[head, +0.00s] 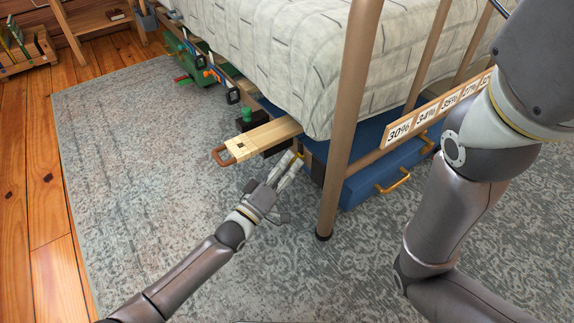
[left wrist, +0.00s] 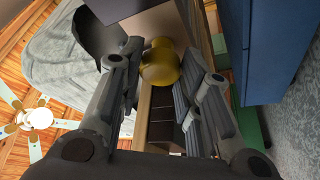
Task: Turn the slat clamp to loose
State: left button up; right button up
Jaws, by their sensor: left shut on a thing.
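A yellow knob (head: 299,155) sits at the bed's side rail, near a dark block under the end of a pale wooden slat (head: 265,137). I take this knob to be the slat clamp's; no loose or tight marking is readable. My left gripper (head: 291,167) reaches up to it from below and is shut on it. In the left wrist view the knob (left wrist: 160,64) lies between the fingers of my left gripper (left wrist: 163,75). The fingers hide part of the knob in the head view. My right arm shows at the right, but its gripper is out of view.
A bed post (head: 345,130) stands just right of my left gripper. A blue drawer (head: 370,182) with a brass handle (head: 394,182) is under the bed. A percentage strip (head: 430,112) runs along the rail. Green and blue clamp-like tools (head: 213,76) hang further back. The rug (head: 150,170) is clear.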

pick_arm(q)
jog(key=o, duration=1)
jog(key=shift+s, duration=0.1)
jog(key=v, duration=1.2)
